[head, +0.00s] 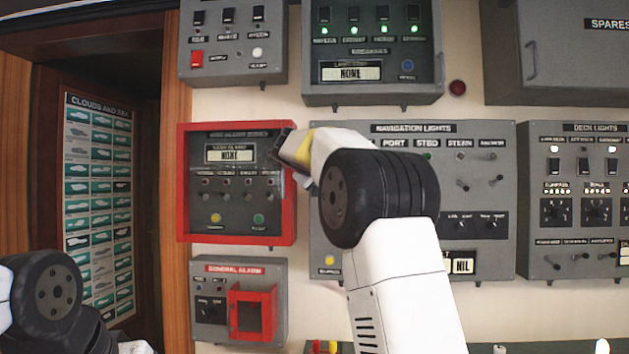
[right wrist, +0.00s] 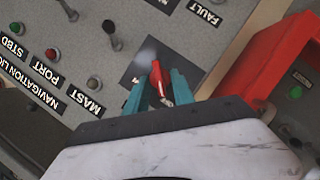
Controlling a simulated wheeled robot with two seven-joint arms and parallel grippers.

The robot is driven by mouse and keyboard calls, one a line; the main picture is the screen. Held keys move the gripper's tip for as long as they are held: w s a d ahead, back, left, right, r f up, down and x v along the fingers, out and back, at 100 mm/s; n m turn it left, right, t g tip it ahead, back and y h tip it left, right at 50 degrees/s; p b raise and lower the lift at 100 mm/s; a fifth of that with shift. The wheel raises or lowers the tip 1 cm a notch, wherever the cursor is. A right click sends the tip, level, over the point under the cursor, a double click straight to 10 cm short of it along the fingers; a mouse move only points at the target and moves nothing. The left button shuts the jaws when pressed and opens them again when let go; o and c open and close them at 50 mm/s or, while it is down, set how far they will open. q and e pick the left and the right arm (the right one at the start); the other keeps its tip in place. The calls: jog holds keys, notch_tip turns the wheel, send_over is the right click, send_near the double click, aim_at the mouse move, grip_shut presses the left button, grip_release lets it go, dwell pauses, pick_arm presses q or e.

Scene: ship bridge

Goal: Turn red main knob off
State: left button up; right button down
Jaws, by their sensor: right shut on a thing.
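The red knob (right wrist: 161,82) sits on a dark square plate (right wrist: 148,55) on the grey navigation lights panel (right wrist: 72,62), in the right wrist view. My right gripper (right wrist: 158,88) has its teal fingers on either side of the knob and is shut on it. The knob's pointer looks slanted in that view. In the head view, the navigation lights panel (head: 460,141) is partly covered by my right arm, and the knob is hidden. The right gripper (head: 287,150) reaches the panel's left edge there. My left arm shows at the lower left, but its fingers do not show.
A red-framed alarm panel (head: 183,200) stands just left of the gripper; its red frame shows close by in the right wrist view (right wrist: 262,60). A general alarm box (head: 237,268) is below. Small toggle switches (right wrist: 112,30) stick out near the knob.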

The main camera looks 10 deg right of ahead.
jog(key=c, duration=1.1)
grip_release()
jog(key=shift+v, duration=3.95)
